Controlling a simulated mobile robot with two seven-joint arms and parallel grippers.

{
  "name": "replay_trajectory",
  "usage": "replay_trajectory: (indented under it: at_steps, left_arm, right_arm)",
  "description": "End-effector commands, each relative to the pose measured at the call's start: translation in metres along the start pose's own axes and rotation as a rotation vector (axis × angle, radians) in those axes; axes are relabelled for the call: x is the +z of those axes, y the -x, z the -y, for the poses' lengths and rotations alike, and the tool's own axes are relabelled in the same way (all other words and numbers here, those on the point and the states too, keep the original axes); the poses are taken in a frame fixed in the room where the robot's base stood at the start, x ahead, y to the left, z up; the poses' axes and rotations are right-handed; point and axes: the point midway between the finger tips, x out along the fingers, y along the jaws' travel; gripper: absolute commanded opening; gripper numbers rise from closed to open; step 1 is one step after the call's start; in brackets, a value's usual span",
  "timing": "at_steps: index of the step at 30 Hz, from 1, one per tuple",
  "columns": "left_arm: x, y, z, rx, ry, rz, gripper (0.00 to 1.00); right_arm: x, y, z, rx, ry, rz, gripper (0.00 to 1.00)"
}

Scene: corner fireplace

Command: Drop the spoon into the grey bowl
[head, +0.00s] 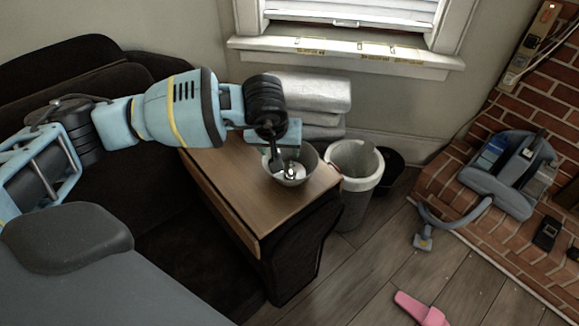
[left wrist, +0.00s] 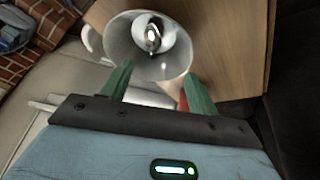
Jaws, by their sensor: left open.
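The grey bowl (head: 301,180) sits on the wooden top of a side table; it also shows in the left wrist view (left wrist: 117,47). Inside the bowl lies a small shiny metal thing (left wrist: 153,37), bright in the middle, with a paler round shape around it. It looks like the spoon seen nearly end-on, but its full shape is not clear. My left gripper (head: 283,154) is above the bowl, pointing down. In the left wrist view its two green fingers (left wrist: 156,80) are spread apart with nothing between them. My right gripper is not in view.
The wooden table top (head: 232,184) is bare left of the bowl. A white-rimmed bin (head: 352,205) stands right of the table. A dark sofa (head: 190,245) is at the left. A blue-grey vacuum-like thing (head: 510,180) rests on the brick hearth. A pink thing (head: 420,308) lies on the floor.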

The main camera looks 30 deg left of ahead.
Motion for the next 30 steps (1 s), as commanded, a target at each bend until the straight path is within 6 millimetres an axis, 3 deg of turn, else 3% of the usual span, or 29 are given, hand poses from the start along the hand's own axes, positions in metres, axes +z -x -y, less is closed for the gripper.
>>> replay_trajectory:
  at_steps: [3,9,30]
  left_arm:
    - [-0.001,0.019,0.0,0.002,0.0,-0.003,0.6]
    - [0.0,0.036,0.0,0.0,0.0,-0.001,0.6]
    - [0.001,0.037,0.0,0.001,0.001,0.002,0.6]
  right_arm:
    - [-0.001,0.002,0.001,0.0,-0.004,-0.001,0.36]
    - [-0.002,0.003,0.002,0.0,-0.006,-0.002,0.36]
    - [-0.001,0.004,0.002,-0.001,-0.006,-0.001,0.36]
